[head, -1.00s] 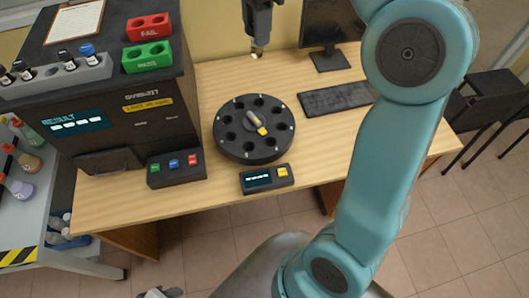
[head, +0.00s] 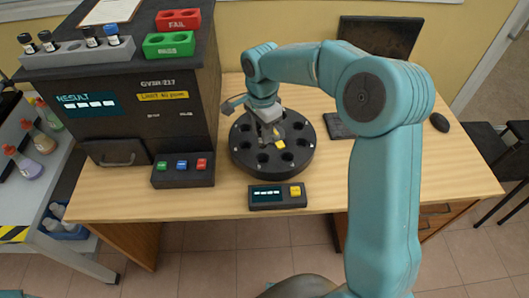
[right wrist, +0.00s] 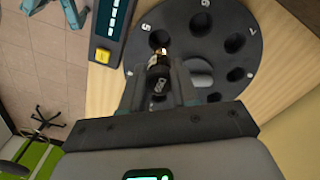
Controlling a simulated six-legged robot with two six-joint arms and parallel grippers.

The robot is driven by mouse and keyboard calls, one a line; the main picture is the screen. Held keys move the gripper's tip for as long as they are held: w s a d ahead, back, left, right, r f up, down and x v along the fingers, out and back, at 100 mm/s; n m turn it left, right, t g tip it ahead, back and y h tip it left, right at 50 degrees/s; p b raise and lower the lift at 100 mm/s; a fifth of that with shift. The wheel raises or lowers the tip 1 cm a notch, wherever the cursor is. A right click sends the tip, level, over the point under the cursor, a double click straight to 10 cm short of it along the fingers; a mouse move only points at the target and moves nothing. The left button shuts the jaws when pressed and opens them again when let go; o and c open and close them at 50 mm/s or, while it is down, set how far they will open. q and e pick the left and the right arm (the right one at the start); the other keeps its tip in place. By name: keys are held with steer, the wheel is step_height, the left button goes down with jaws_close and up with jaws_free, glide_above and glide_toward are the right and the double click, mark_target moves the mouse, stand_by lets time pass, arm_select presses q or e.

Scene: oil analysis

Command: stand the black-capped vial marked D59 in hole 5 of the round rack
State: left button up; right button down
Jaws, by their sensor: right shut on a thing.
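The vial (right wrist: 158,78) has a black cap with D59 on it, seen cap-on in the right wrist view. My right gripper (right wrist: 160,85) is shut on it; in the head view the gripper (head: 269,139) is over the round rack. The black round rack (head: 238,157) stands on the desk, and its numbered top (right wrist: 225,35) shows 5, 6 and 7. The vial's shiny lower end is at or just over the hole beside the 5 (right wrist: 158,38). I cannot tell whether it has entered. My left gripper is not in view.
A small console (head: 265,197) with a yellow button stands in front of the rack. The dark analyser (head: 150,125) is to the left, with several vials in a grey holder (head: 75,58) on top. A keyboard (head: 337,126) and monitor (head: 385,40) are behind my arm.

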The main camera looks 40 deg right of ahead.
mark_target(263, 149)
step_height(263, 149, down, 8)
steer(key=shift+s+r, duration=0.1)
steer(key=shift+r, duration=0.05)
steer(key=shift+w+f, duration=0.2)
steer(key=shift+f, duration=0.3)
steer(key=shift+s, duration=0.15)
steer(key=shift+f, duration=0.15)
steer(key=c, duration=0.8)
jaws_free()
steer(key=shift+c, duration=0.2)
